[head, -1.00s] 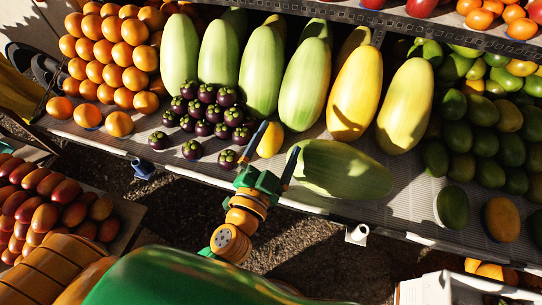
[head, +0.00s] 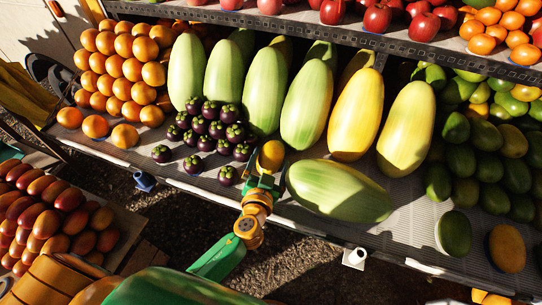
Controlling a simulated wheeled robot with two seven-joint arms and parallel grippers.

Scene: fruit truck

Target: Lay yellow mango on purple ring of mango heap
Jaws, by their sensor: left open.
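A yellow mango (head: 271,154) lies on the shelf between the purple mangosteens and a big pale green melon lying on its side. My left gripper (head: 266,166) reaches up from below, open, with its fingers beside the mango's lower part. Whether they touch it I cannot tell. The mango heap (head: 485,150) is at the right, mostly green. In front of it lie a dark green mango (head: 453,233) and an orange-yellow mango (head: 507,248). I cannot make out a purple ring.
Mangosteens (head: 215,130) are heaped just left of the gripper. The lying melon (head: 340,190) is close on its right. Tall melons (head: 307,105) stand behind. Bare shelf (head: 405,205) shows between the lying melon and the mango heap.

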